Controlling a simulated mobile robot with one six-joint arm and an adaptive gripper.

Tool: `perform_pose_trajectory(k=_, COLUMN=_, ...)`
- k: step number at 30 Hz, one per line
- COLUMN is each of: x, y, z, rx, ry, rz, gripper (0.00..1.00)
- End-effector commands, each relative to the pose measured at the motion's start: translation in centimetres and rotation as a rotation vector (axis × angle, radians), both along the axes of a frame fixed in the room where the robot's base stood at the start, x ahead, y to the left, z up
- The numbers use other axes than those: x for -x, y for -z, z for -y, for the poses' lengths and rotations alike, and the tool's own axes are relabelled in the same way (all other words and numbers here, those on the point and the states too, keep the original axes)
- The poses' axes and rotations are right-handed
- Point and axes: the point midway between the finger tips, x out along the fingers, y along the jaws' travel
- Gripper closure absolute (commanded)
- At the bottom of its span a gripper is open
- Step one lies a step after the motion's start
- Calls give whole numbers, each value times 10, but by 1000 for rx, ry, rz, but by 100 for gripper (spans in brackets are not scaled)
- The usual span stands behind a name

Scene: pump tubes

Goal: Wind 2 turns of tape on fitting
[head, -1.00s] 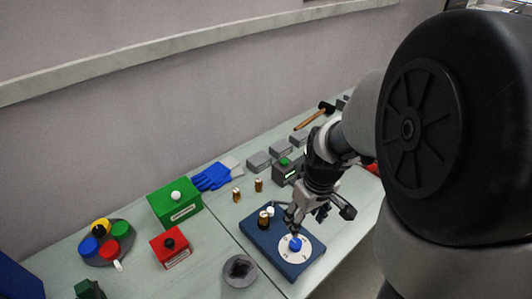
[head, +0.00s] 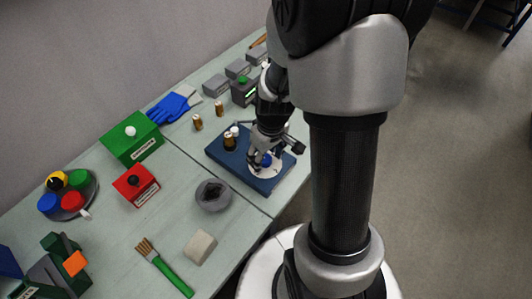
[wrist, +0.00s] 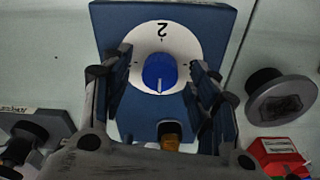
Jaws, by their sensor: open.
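A blue winding base (head: 222,157) stands on the table and carries a white dial (wrist: 190,45) with a "2" on it. A blue knob (wrist: 159,75) with a white pointer mark sits in the middle of the dial; it also shows in the head view (head: 266,160). My gripper (wrist: 161,62) is open, with one finger on each side of the knob; whether they touch it I cannot tell. A brass fitting with a dark top (head: 229,142) stands on the base beside the dial. It shows in the wrist view (wrist: 170,140) between the finger bases. No tape can be made out.
Red box (head: 136,186), green box (head: 131,138), brass pieces (head: 219,108) and blue gloves (head: 172,107) lie left and behind. A brush (head: 165,268) and pale block (head: 200,247) lie nearer.

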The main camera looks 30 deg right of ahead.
Motion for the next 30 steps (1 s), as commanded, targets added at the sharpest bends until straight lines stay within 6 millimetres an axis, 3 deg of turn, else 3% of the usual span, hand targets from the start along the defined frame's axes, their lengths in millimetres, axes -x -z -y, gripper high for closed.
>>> perform_pose_trajectory(k=5, x=0, y=0, z=0, rx=0, ry=0, rz=0, gripper=46)
perform_pose_trajectory(k=25, x=0, y=0, z=0, rx=0, ry=0, rz=0, gripper=91)
perform_pose_trajectory(k=26, x=0, y=0, z=0, rx=0, ry=0, rz=0, gripper=70)
perform_pose_trajectory(k=30, x=0, y=0, z=0, rx=0, ry=0, rz=0, gripper=79)
